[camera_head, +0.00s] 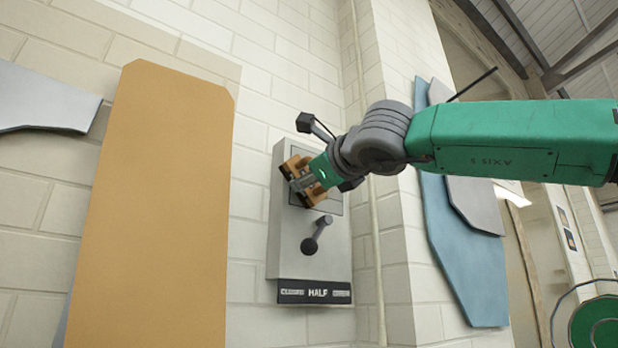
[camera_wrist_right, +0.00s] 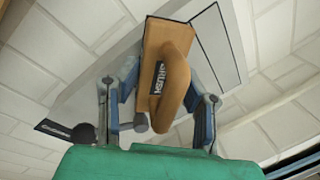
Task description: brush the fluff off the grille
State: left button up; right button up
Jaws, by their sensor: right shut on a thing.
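An orange-brown wooden brush (camera_head: 293,166) is held by my right gripper (camera_head: 304,182) in front of a grey wall box. The wrist view shows the brush (camera_wrist_right: 178,72) with its loop handle and a "BRUSH" label between the fingers of my right gripper (camera_wrist_right: 160,108). The box's upper part has a rectangular framed area (camera_head: 331,198), probably the grille, largely covered by the brush and gripper. This framed area (camera_wrist_right: 217,45) also shows in the wrist view. I cannot make out fluff or tell whether the bristles touch. My left gripper is out of view.
The grey box (camera_head: 284,250) has a dark lever (camera_head: 317,235) below the framed area and a black label strip (camera_head: 314,293) reading "HALF" in the middle. A tall tan panel (camera_head: 155,220) stands to the left. A pipe (camera_head: 371,240) and blue panel (camera_head: 460,260) are to the right.

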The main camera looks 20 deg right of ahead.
aim_at(339, 195)
jog(key=shift+w+d, duration=0.1)
jog(key=shift+w, duration=0.25)
jog(key=shift+d, duration=0.1)
jog(key=shift+w+d+r+p, duration=0.1)
jog(key=shift+w+d+p, duration=0.2)
jog(key=shift+d+p, duration=0.4)
jog(key=shift+w+d+p, duration=0.25)
jog(key=shift+w+d, duration=0.25)
jog(key=shift+d, duration=0.9)
jog(key=shift+w+d+p, duration=0.3)
jog(key=shift+w+d, duration=0.2)
jog(key=shift+d, duration=0.95)
jog(key=shift+w+d+p, duration=0.25)
jog(key=shift+w+d, duration=0.25)
jog(key=shift+d, duration=0.9)
jog(key=shift+a, duration=0.1)
